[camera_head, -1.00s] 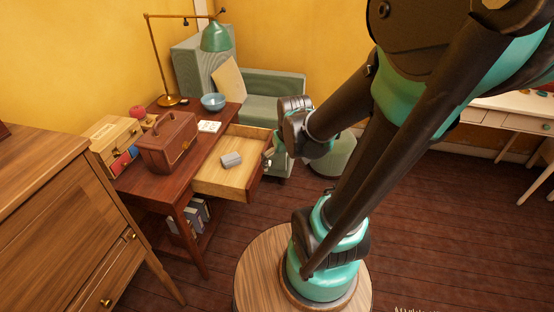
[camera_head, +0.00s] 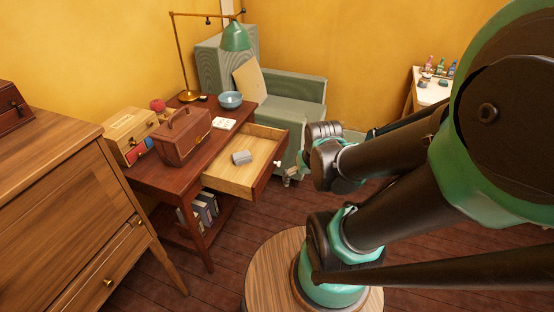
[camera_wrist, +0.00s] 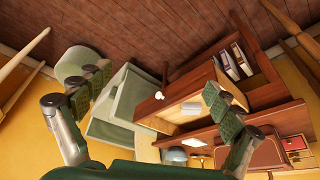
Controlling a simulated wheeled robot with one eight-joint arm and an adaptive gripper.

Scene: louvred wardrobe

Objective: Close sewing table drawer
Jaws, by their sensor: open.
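The sewing table (camera_head: 160,178) is dark red-brown wood. Its drawer (camera_head: 232,181) is pulled out toward the right and holds a small grey block (camera_head: 241,157). The drawer front (camera_head: 270,176) carries a pale round knob (camera_head: 278,163). I cannot tell whether a finger touches the drawer.
A green armchair (camera_head: 290,97) stands behind the drawer. A lamp (camera_head: 236,37), a blue bowl (camera_head: 230,99) and a brown case (camera_head: 183,138) are on the table. A wooden cabinet (camera_head: 60,190) is at left. Bare floor (camera_head: 232,235) lies before the drawer.

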